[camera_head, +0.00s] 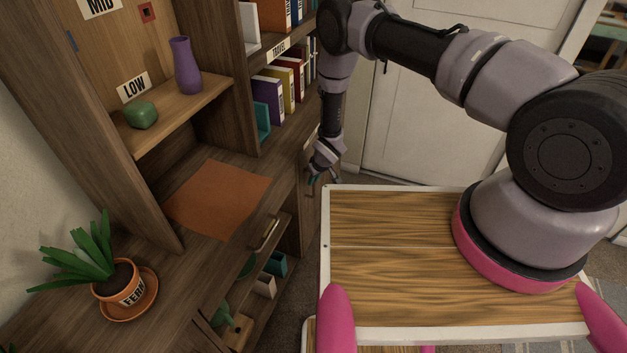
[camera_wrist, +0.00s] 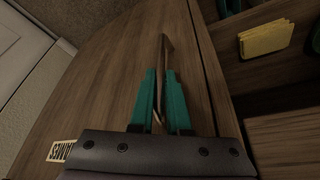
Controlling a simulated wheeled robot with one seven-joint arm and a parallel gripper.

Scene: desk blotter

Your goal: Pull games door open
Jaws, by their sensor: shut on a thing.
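The games door (camera_wrist: 110,75) is a brown wood panel that fills much of the wrist view. Its white label (camera_wrist: 62,151), partly covered by my gripper's body, shows letters that read like part of "GAMES". A thin metal handle (camera_wrist: 164,50) stands on the door. My gripper (camera_wrist: 162,75) has teal fingers shut around the handle, with the handle running between them.
A yellow item (camera_wrist: 265,38) sits inside the cabinet. In the head view, an orange blotter (camera_head: 218,198) lies on the desk and a potted fern (camera_head: 118,285) stands at lower left. A white door (camera_head: 425,110) stands behind.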

